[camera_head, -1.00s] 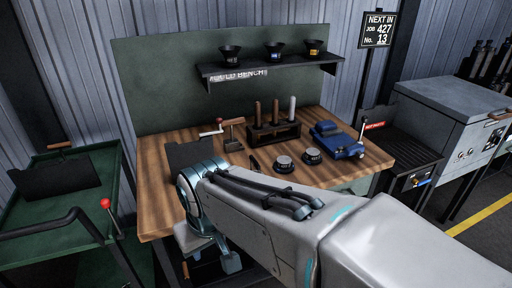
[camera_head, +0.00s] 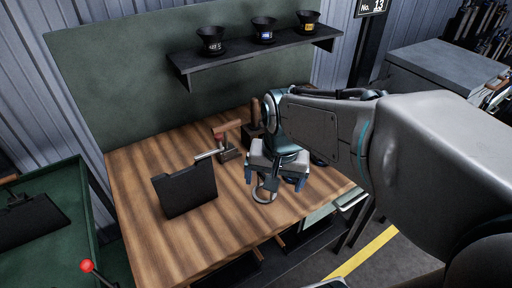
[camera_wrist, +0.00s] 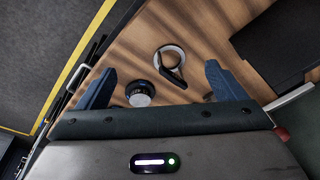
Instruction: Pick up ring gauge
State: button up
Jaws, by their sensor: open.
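The ring gauge, a pale metal ring with a dark handle, lies on the wooden bench top. In the wrist view its ring (camera_wrist: 157,61) lies ahead of and between my fingers, with the handle pointing back towards me. In the head view the ring (camera_head: 263,202) shows just below my gripper (camera_head: 275,182), which partly hides it. My gripper (camera_wrist: 160,83) is open and empty, with its blue fingers wide apart above the bench. I cannot tell the exact height above the ring.
A round dark piece with a pale top (camera_wrist: 139,94) sits close to the ring, near my left finger in the wrist view. A dark upright plate (camera_head: 186,188) and a wooden-handled tool (camera_head: 228,146) stand left of my gripper. The bench front left is clear.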

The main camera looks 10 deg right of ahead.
aim_at(264, 175)
jog(key=w+r+m+g+p, duration=0.2)
jog(key=w+m+p, duration=0.2)
jog(key=w+m, duration=0.5)
jog(key=f, duration=0.2)
jog(key=f+p, duration=0.1)
jog(key=f, duration=0.5)
jog(key=shift+w+d+f, duration=0.15)
jog(key=shift+w+d, duration=0.05)
jog(key=shift+d, duration=0.05)
jog(key=shift+s+d+f+p, duration=0.15)
jog(key=shift+f+p, duration=0.3)
jog(key=shift+f, duration=0.9)
jog(key=shift+s+a+f+p, duration=0.15)
jog(key=shift+f+p, duration=0.3)
jog(key=shift+f, duration=0.9)
jog(key=shift+d, duration=0.1)
jog(key=shift+c, duration=0.3)
jog(key=c, duration=1)
